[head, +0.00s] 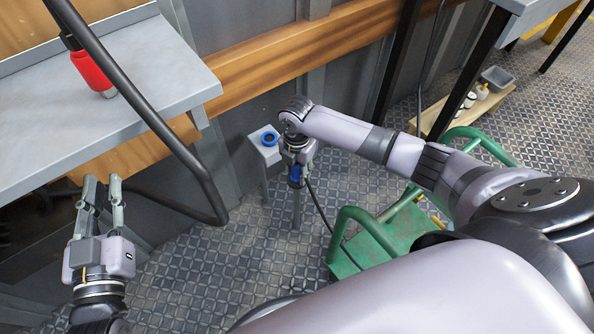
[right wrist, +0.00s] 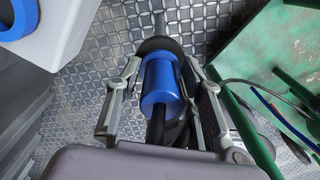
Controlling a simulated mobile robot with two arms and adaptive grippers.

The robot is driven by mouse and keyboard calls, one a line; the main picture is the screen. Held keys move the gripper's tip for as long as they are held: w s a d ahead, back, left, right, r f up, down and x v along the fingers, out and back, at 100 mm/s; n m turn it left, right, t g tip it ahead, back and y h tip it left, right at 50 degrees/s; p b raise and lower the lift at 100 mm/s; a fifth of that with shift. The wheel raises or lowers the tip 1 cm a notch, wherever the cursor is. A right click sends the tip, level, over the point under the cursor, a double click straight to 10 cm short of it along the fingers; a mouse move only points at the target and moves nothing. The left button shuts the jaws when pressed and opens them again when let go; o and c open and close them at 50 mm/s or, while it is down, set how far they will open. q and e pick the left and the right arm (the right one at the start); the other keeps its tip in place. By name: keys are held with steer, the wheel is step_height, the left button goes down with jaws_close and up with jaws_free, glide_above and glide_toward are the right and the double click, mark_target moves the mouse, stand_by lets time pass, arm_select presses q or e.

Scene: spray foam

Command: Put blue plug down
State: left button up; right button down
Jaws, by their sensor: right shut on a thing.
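The blue plug (head: 294,175) is in my right gripper (head: 296,162), with a dark cable beside it. In the right wrist view the blue plug (right wrist: 160,84) sits between the two fingers of the right gripper (right wrist: 163,64), with a black collar at its far end. The plug is held above the patterned metal floor, to the right of a small grey stand (head: 262,153) with a blue ring socket (head: 270,138) on top. My left gripper (head: 101,183) is open and empty, with its fingers pointing up the picture, near the grey bench.
The grey bench (head: 150,60) at upper left holds a red bottle (head: 92,70). A green metal frame (head: 385,230) stands right of the plug. Floor below the stand is clear.

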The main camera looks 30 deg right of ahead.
mark_target(297, 164)
arm_select(q)
steer(key=shift+r, duration=0.1)
arm_select(e)
steer(key=shift+f, duration=0.2)
steer(key=shift+f, duration=0.15)
steer(key=c, duration=1.1)
jaws_free()
steer(key=shift+r, duration=0.6)
step_height(297, 164, up, 6)
steer(key=shift+f+p, duration=0.1)
steer(key=shift+p, duration=1.15)
step_height(297, 164, up, 6)
steer(key=shift+f+p, duration=0.15)
steer(key=shift+p, duration=0.75)
arm_select(q)
steer(key=s+a+f+g+y, duration=0.1)
steer(key=s+a+f+g, duration=0.1)
steer(key=s+f+g, duration=0.3)
steer(key=s+a+f+g+y, duration=0.2)
steer(key=s+f+g, duration=0.3)
steer(key=f, duration=0.5)
steer(key=shift+s+a+f+n+g+y, duration=0.3)
steer(key=shift+s+a+f+g, duration=0.1)
steer(key=shift+a+g, duration=0.2)
